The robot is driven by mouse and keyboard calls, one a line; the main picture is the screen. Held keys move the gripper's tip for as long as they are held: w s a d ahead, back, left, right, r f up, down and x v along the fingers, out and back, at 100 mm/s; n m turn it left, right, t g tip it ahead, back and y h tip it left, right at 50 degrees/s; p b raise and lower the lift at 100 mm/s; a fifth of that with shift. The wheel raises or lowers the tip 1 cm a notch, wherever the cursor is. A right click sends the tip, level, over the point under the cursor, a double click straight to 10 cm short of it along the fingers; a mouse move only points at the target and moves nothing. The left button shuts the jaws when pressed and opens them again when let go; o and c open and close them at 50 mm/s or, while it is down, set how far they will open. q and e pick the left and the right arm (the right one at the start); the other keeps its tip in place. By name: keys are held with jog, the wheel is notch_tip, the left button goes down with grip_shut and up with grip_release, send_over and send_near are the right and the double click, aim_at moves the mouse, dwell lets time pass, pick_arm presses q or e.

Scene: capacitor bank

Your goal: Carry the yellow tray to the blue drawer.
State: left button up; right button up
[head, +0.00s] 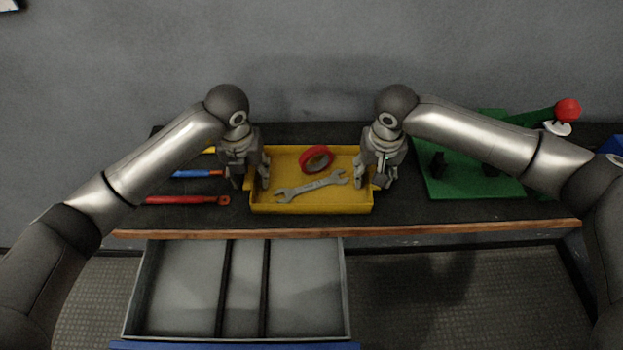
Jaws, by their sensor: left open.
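The yellow tray (312,208) sits on the dark workbench and holds a red tape ring (316,159) and a grey open-ended wrench (312,187). My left gripper (250,182) is open at the tray's left end, with its fingers pointing down on either side of that end. My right gripper (373,181) is at the tray's right end, pointing down; whether its fingers are open or shut on the wall is unclear. The blue drawer (235,345) is pulled out below the bench edge, with an empty grey inside split by two dark dividers.
Red-handled (185,200) and blue-handled (195,174) tools lie left of the tray. A green board (470,182) with black parts and a red knob (568,109) stand at the right. The bench has a wooden front edge (430,229). A grey wall is behind.

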pick_arm(q)
grip_shut()
pick_arm(e)
grip_shut()
pick_arm(q)
jog(key=shift+r, duration=0.15)
pick_arm(e)
jog(key=shift+r, duration=0.15)
